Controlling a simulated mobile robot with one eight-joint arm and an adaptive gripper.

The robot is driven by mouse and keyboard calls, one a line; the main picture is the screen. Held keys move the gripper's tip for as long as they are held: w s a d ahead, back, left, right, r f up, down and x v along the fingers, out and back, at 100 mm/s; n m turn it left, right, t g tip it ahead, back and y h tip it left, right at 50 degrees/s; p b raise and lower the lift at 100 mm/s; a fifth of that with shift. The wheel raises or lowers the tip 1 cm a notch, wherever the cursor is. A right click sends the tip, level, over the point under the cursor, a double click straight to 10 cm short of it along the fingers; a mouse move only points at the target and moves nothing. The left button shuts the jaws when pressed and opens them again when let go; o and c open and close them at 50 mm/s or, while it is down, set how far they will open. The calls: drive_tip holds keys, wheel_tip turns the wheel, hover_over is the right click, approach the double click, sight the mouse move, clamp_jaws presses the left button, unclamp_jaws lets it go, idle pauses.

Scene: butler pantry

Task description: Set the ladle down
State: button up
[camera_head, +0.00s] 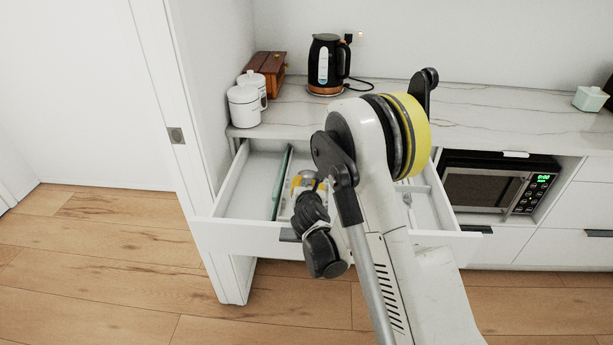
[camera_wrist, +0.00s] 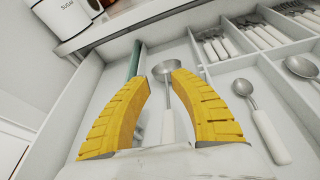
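The ladle, with a round metal bowl (camera_wrist: 167,68) and a white handle (camera_wrist: 168,126), shows in the wrist view between and beyond the yellow fingers of my gripper (camera_wrist: 161,78). The fingers are apart, with gaps on both sides of the handle. The ladle appears to lie on the floor of the open white drawer (camera_head: 240,190). In the head view my gripper (camera_head: 308,183) is low over the drawer, and my arm hides much of the drawer's middle. I cannot make out the ladle clearly there.
A long green item (camera_wrist: 134,60) lies left of the ladle. Right of it, divided compartments hold spoons (camera_wrist: 245,88) and other white-handled cutlery (camera_wrist: 215,45). White canisters (camera_head: 244,105) and a black kettle (camera_head: 326,65) stand on the counter behind. A microwave (camera_head: 495,185) sits right.

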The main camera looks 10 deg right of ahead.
drive_tip(key=shift+b+v, duration=0.3)
drive_tip(key=shift+v, duration=0.95)
drive_tip(key=s+d+r+m+g, duration=0.2)
drive_tip(key=s+r+m, duration=0.5)
drive_tip(key=m, duration=0.1)
drive_tip(key=s+d+r+m+g, duration=0.2)
drive_tip(key=s+r+m, duration=0.5)
drive_tip(key=m, duration=0.2)
drive_tip(key=s+a+r+m+g+y, duration=0.1)
drive_tip(key=s+a+m+g+y, duration=0.1)
drive_tip(key=s+m, duration=1.2)
drive_tip(key=s, duration=0.7)
drive_tip(key=shift+s+a+m+g+y, duration=0.3)
drive_tip(key=shift+s+a+g, duration=0.1)
drive_tip(key=shift+r, duration=0.1)
